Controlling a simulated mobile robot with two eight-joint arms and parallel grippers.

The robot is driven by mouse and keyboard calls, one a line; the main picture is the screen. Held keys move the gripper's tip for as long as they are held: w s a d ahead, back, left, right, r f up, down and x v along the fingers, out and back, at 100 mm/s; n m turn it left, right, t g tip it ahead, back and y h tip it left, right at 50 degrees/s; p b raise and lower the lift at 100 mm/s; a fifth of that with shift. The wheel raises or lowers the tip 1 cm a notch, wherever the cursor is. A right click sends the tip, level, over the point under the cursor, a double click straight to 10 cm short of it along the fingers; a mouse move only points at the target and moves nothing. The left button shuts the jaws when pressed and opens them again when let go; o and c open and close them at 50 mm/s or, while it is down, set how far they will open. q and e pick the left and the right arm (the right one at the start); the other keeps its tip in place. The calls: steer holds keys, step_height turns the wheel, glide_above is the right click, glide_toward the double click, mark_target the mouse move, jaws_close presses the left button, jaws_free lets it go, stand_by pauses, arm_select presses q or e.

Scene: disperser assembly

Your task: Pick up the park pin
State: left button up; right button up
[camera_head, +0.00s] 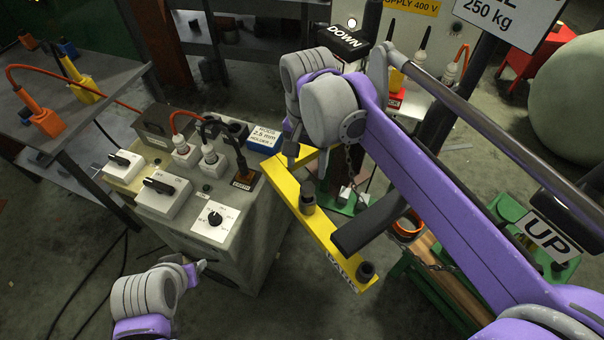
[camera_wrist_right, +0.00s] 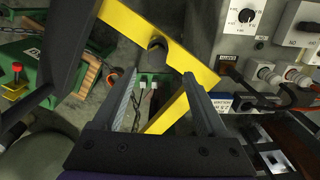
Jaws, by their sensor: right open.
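A dark pin with a round head (camera_head: 307,197) stands in the yellow bracket (camera_head: 325,232); I take it to be the park pin. In the right wrist view the pin (camera_wrist_right: 157,48) shows just beyond my fingertips, roughly centred between them. My right gripper (camera_head: 308,162) is open and empty above the bracket's corner, and its two fingers (camera_wrist_right: 160,75) stand wide apart. A second dark round part (camera_head: 366,270) sits at the bracket's near end, by a partly hidden label. My left gripper (camera_head: 200,267) is low at left, away from the bracket; its jaws are unclear.
A grey control box (camera_head: 225,260) with switches, a dial and cable plugs stands left of the bracket. A chain and a green frame (camera_head: 415,290) lie to the right. Open floor shows in front.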

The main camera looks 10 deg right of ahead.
mark_target(308, 186)
steer(key=f, duration=0.5)
steer(key=shift+s+d+f, duration=0.1)
steer(key=shift+s+f, duration=0.05)
steer(key=shift+s, duration=0.15)
steer(key=shift+w+d+f, duration=0.1)
steer(key=shift+f, duration=1.25)
steer(key=shift+w+d+f, duration=0.1)
steer(key=shift+f, duration=1.2)
jaws_close()
